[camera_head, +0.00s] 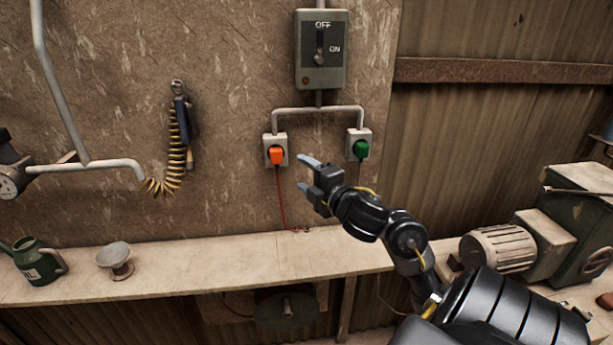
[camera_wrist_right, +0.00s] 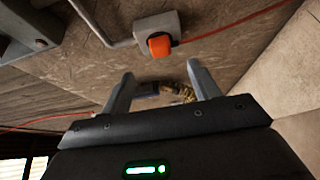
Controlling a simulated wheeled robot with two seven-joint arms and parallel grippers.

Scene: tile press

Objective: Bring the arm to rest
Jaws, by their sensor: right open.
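My right gripper (camera_head: 306,174) is raised in front of the wall, above the shelf, in the head view. Its fingers are apart and nothing is between them. In the right wrist view the two open fingers (camera_wrist_right: 160,88) point toward the wall, clear of it as far as I can tell. My left gripper is not in view.
Above is a switch box (camera_head: 320,60) marked OFF and ON. A coiled yellow hose (camera_head: 175,150) hangs at left. The shelf (camera_head: 200,268) holds a green can (camera_head: 38,262), a small dish (camera_head: 115,257) and a motor (camera_head: 497,246); its middle is clear.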

